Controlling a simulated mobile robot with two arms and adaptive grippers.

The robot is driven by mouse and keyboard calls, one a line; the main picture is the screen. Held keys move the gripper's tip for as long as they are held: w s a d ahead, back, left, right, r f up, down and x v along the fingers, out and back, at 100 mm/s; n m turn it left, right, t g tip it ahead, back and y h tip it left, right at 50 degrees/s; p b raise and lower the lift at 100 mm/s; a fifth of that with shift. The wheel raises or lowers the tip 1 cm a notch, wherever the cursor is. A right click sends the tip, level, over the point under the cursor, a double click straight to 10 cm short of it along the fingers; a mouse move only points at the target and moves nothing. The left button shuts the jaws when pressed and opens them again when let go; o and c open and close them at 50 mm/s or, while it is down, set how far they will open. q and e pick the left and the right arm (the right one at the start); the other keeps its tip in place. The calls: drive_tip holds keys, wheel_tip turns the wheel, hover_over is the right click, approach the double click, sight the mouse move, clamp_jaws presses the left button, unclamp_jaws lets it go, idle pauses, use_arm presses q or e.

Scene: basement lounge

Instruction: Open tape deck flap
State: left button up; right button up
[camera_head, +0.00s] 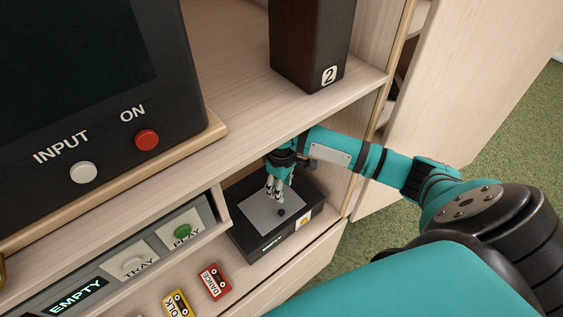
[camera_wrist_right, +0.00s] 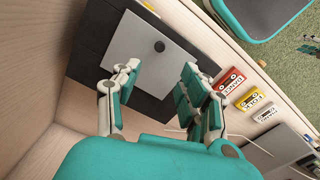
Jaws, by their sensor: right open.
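The tape deck (camera_head: 243,245) is a black box in the right-hand compartment of the cabinet, with a small "EMPTY" label on its front. Its flap is a grey plate (camera_head: 262,224) on top with a round dark knob (camera_head: 281,212); the plate lies flat and looks closed. In the right wrist view, the plate (camera_wrist_right: 139,62) and knob (camera_wrist_right: 159,46) lie just beyond the fingertips. My right gripper (camera_head: 273,190) is over the plate, pointing down; in the wrist view its fingers (camera_wrist_right: 156,78) are apart with nothing between them. I cannot tell whether a fingertip touches the plate. My left gripper is not in view.
A unit with "TRAY" (camera_head: 133,262) and green "PLAY" (camera_head: 183,231) buttons stands left of the deck. Red (camera_head: 214,281) and yellow (camera_head: 177,304) cassettes lie in front. A shelf board (camera_head: 225,131) is close above my right arm, with a dark speaker (camera_head: 305,50) on it.

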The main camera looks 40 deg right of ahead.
sight(281, 211)
wheel_tip(281, 211, down, 14)
drive_tip(key=shift+r+b, duration=0.25)
drive_tip(key=shift+b, duration=0.05)
drive_tip(key=shift+c, duration=0.2)
clamp_jaws()
